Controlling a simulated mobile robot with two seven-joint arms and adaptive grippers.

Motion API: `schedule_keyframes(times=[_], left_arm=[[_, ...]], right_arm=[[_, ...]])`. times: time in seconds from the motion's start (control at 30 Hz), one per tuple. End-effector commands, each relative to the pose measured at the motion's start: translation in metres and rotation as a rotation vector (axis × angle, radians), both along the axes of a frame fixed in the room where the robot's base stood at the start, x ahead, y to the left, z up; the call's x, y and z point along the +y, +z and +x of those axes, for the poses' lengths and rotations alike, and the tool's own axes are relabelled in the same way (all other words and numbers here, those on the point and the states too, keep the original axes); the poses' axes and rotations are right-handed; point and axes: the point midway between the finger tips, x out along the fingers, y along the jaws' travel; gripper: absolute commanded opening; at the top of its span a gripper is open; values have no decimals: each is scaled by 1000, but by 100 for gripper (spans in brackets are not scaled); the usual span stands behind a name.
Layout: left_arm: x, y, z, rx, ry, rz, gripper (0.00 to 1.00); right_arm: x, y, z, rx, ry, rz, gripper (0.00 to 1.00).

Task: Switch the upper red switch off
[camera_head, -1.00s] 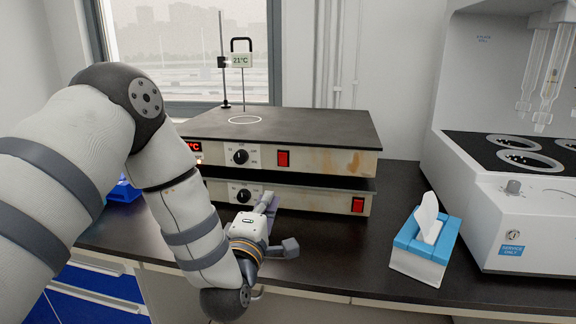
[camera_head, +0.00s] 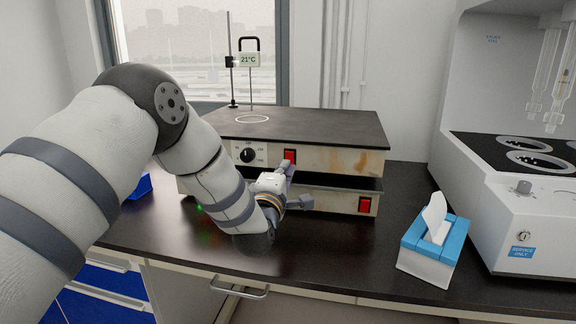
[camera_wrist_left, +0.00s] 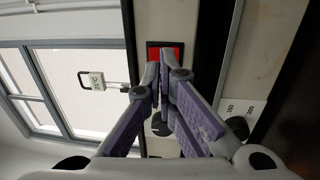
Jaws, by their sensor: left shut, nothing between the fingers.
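The upper red switch (camera_head: 290,155) is on the front of the upper hotplate (camera_head: 345,160), right of a black knob (camera_head: 247,155). My left gripper (camera_head: 287,168) is shut and empty, with its fingertips at or just below this switch. In the left wrist view the red switch (camera_wrist_left: 166,50) lies just beyond the closed fingertips (camera_wrist_left: 158,68). They partly cover its lower edge, and I cannot tell whether they touch it. The lower red switch (camera_head: 365,205) is on the lower hotplate (camera_head: 338,198), to the right. My right gripper is not in view.
A tissue box (camera_head: 432,248) stands right of the hotplates, beside a large white apparatus (camera_head: 530,215). A stand with a 21°C display (camera_head: 249,60) rises behind. The counter in front is mostly clear.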

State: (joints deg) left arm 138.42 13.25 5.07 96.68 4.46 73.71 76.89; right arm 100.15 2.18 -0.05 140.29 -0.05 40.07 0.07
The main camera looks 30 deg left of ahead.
Motion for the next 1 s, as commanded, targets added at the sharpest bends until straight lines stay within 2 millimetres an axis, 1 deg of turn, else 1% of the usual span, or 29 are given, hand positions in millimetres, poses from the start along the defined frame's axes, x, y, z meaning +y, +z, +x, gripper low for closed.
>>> schedule_keyframes(times=[0.03, 0.1, 0.23, 0.63, 0.7, 0.73, 0.77, 0.8, 1.0], left_arm=[[2, -2, 8, 1, 1, 2, 0], [5, -1, 17, 2, 1, 1, 0], [7, 2, 27, 2, 0, 0, 0], [10, 5, 33, -1, 2, -2, 0], [12, 11, 38, -4, 3, -5, 0], [12, 14, 38, -5, 3, -5, 0], [11, 12, 38, -3, 1, 0, 0], [12, 17, 38, -7, 3, -4, 0], [11, 16, 39, -9, 2, 1, 0]], right_arm=[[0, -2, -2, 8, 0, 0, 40], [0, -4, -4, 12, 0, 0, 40], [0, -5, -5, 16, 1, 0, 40], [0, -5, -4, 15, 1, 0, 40], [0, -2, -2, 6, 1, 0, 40], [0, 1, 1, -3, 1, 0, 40], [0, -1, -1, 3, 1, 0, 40], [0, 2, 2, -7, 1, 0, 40], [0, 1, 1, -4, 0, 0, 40]])
